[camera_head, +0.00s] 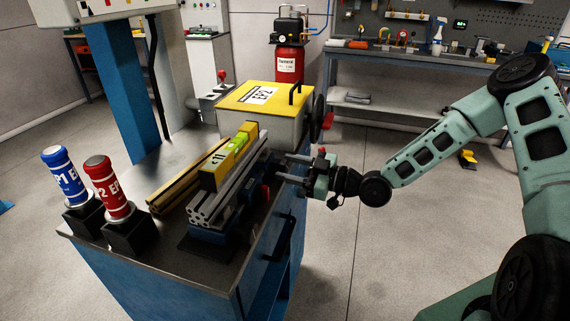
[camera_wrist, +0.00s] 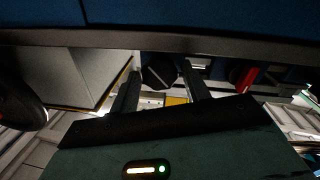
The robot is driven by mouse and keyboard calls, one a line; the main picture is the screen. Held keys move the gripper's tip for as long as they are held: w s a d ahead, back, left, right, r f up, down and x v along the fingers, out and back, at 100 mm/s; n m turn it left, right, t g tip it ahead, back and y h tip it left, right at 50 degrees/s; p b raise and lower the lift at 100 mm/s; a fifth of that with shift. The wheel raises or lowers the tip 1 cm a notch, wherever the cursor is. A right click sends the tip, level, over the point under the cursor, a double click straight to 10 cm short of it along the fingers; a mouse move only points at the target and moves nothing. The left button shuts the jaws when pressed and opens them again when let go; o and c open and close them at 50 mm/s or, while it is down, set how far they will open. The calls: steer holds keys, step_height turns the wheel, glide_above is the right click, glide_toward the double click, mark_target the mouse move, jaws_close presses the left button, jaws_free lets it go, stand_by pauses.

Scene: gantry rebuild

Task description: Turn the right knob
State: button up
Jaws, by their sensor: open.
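A dark, angular knob (camera_wrist: 160,75) shows in the wrist view, between the two fingertips of my gripper (camera_wrist: 163,67). I cannot tell whether the fingers touch it. A second knob-like part with a red piece (camera_wrist: 244,76) is further right in the wrist view. There the knobs are dark and partly hidden by the fingers and the clamped profile. I cannot tell whether either knob is turned.
A metal profile (camera_head: 232,190) with a yellow level (camera_head: 228,158) lies on the vise. A yellow-lidded box (camera_head: 262,97) with a black handwheel (camera_head: 318,120) stands behind. Blue (camera_head: 66,178) and red (camera_head: 108,188) cylinders stand at left. A black handle (camera_head: 284,238) juts from the bench side.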

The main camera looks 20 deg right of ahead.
steer(key=shift+x, duration=0.85)
steer(key=shift+c, duration=0.4)
steer(key=c, duration=0.6)
steer(key=shift+m, duration=2.3)
steer(key=shift+c, duration=0.2)
steer(key=o, duration=0.7)
steer(key=v, duration=0.5)
steer(key=b+v, duration=0.1)
steer(key=v, duration=1.1)
steer(key=shift+s+d+r+b, duration=0.2)
steer(key=shift+r+b, duration=0.1)
steer(key=shift+b, duration=0.1)
